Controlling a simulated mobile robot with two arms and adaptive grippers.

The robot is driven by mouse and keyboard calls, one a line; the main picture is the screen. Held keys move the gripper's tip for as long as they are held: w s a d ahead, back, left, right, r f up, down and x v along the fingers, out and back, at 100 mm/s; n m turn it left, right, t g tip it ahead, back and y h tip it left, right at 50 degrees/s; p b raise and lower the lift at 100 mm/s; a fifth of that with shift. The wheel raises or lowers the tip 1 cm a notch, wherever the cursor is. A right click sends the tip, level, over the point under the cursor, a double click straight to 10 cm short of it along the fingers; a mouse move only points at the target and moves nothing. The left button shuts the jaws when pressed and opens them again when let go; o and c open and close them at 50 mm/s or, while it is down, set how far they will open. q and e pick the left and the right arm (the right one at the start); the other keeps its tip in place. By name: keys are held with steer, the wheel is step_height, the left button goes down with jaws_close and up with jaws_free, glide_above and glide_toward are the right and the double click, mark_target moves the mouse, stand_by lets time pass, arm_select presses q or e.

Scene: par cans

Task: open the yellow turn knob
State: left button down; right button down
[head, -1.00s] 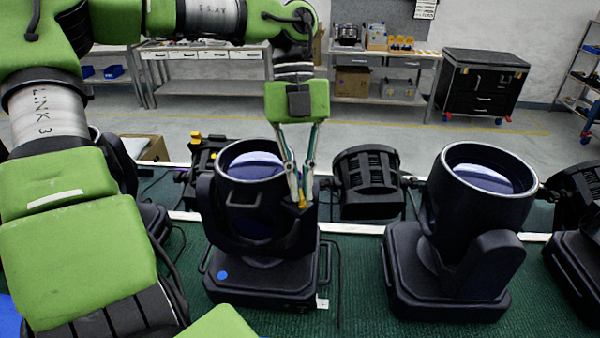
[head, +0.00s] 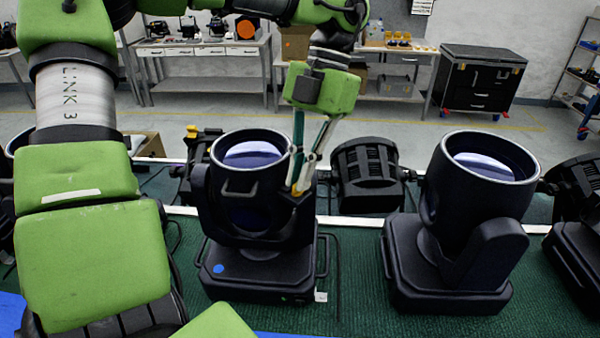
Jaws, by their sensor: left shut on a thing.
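My left gripper (head: 299,184) reaches down to the right side of the near left black stage light (head: 236,207). Its fingers are shut on a small yellow knob (head: 296,191) on the light's yoke arm. Most of the knob is hidden between the fingertips, with only a bit of yellow showing. The light's lens faces up, and its base with a blue dot rests on the green surface. My right gripper is not in view.
A second black light (head: 470,227) stands to the right on the green table surface (head: 350,282). A dark par can (head: 367,175) stands just behind the gripper, and another fixture with a yellow part (head: 192,131) is behind left.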

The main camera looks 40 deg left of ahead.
arm_select(q)
steer(key=shift+m, duration=0.4)
steer(key=c, duration=2.2)
jaws_free()
steer(key=shift+v, duration=3.8)
steer(key=shift+d, duration=0.1)
